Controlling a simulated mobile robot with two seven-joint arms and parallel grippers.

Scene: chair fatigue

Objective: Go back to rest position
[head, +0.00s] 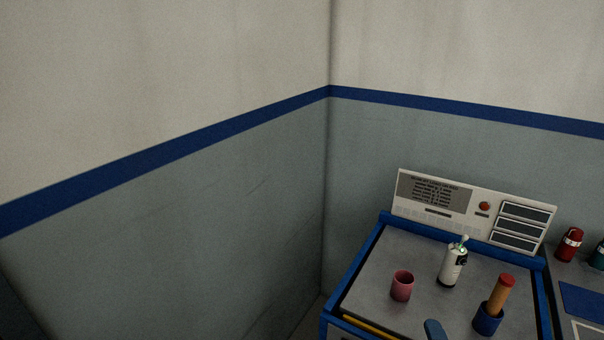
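Neither of my grippers shows in the head view. A grey-topped workstation with a blue frame (376,232) stands in the corner at the lower right. On its top are a pink cup (402,285), a white bottle (453,264) and a blue cup (487,319) with an orange-brown, red-topped cylinder (500,294) upright in it. A blue rounded part (434,330) shows at the bottom edge, cut off by the frame.
A white control panel (470,210) with a red button stands along the back of the workstation. To its right, another surface holds a red bottle (569,245) and a teal one (598,256). Walls with a blue stripe (165,153) meet in the corner.

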